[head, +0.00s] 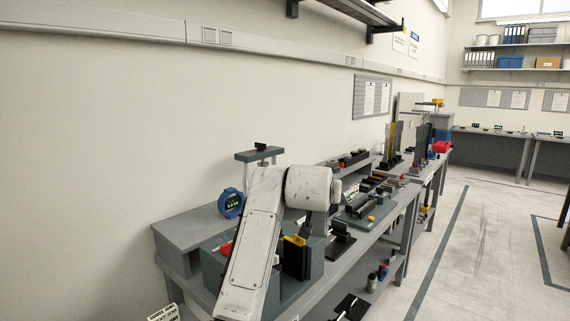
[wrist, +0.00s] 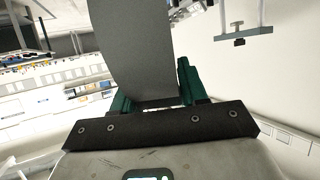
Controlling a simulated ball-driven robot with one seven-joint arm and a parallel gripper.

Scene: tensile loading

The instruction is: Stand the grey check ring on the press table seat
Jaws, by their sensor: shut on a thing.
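In the wrist view my gripper (wrist: 155,88) has its two green fingers on either side of a wide, plain grey piece (wrist: 142,45), and is shut on it. It looks like the grey check ring seen along its outer side; its opening does not show. In the head view my white arm stands in front of a press-like frame with a grey-green top bar (head: 259,154); the same bar shows at the upper right of the wrist view (wrist: 243,31). The arm hides much of this frame, and I cannot make out its table seat. My fingers and the ring cannot be made out in the head view.
A blue gauge (head: 231,203) stands left of the arm on a grey raised bench block (head: 190,229). A black and yellow piece (head: 296,257) is right beside the arm. Several fixtures crowd the bench (head: 378,234) further back. The floor aisle (head: 486,240) on the right is clear.

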